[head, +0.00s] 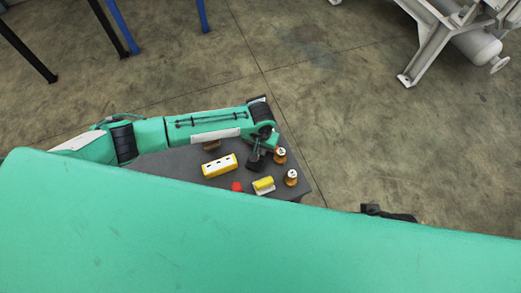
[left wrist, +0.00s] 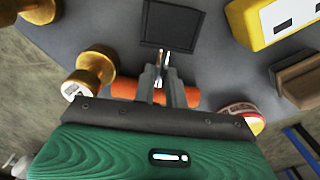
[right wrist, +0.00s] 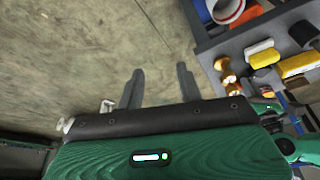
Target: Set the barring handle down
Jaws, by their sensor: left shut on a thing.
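The barring handle shows as an orange bar (left wrist: 124,90) in the left wrist view, lying crosswise behind the fingers, with its middle hidden by them. My left gripper (left wrist: 161,72) is shut on it, over the grey table beside a black square pad (left wrist: 173,22). In the head view the left gripper (head: 258,153) is above the table top near the pad, and the handle cannot be made out. Whether the handle touches the table cannot be told. My right gripper (right wrist: 158,85) is open and empty, off the table's edge above the floor.
The grey table (head: 160,163) holds a yellow box (head: 219,166), a yellow-and-white block (head: 264,185), a red piece (head: 237,187), a brown block (head: 211,146) and two gold spools (head: 280,156) (head: 291,178) near its right edge. Concrete floor lies beyond.

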